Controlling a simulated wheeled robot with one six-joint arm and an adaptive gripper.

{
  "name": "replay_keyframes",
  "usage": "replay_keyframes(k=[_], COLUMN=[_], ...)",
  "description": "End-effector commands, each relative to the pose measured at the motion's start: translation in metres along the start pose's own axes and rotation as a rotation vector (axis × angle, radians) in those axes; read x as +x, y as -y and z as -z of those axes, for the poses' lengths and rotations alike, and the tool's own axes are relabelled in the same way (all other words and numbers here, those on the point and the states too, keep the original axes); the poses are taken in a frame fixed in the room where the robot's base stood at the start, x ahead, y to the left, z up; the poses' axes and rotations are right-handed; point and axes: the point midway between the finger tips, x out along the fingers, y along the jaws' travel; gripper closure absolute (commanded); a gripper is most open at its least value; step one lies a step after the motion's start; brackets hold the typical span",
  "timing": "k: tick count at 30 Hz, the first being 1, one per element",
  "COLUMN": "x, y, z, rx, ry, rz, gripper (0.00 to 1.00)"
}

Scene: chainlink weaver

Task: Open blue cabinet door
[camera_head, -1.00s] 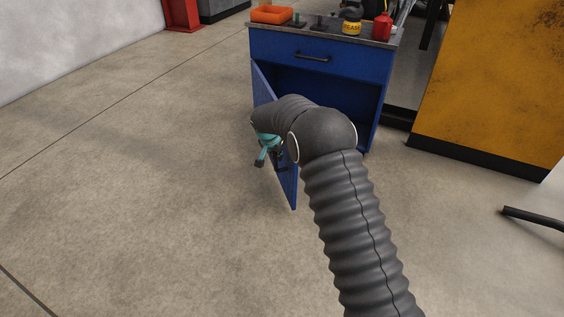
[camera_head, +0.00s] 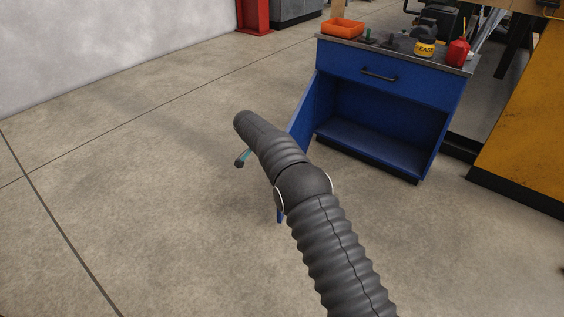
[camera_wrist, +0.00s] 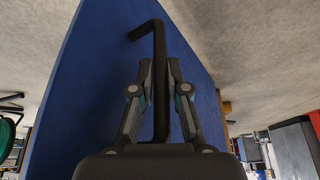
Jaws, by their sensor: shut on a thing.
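The blue cabinet (camera_head: 385,125) stands at the upper right of the head view. Its door (camera_head: 303,112) is swung wide open on the left side, and the empty lower compartment shows. My arm hides much of the door. In the wrist view the blue door (camera_wrist: 95,75) fills the middle, with a dark bar handle (camera_wrist: 160,80) on it. My gripper (camera_wrist: 160,75) is shut on the handle, one finger on each side. In the head view only a small teal part of my gripper shows left of the door.
An orange bin (camera_head: 343,28), a grease tub (camera_head: 425,48) and a red bottle (camera_head: 458,52) stand on the cabinet top. A closed drawer (camera_head: 380,75) is above the compartment. A yellow cabinet (camera_head: 525,135) stands at the right. The floor (camera_head: 130,200) at the left is clear.

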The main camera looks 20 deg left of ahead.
Motion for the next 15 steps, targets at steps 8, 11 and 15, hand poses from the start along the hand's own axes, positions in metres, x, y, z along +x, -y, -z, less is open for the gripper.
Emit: replay_keyframes(k=[8, 11, 15], x=[-0.0006, -0.0011, -0.0015], y=[0.0090, 0.0099, 0.0104], z=[-0.0211, -0.0223, -0.0231], rx=[0.014, 0.017, 0.017], ry=[0.013, 0.014, 0.014], rz=[-0.023, -0.025, -0.026], gripper=[1.00, 1.00, 1.00])
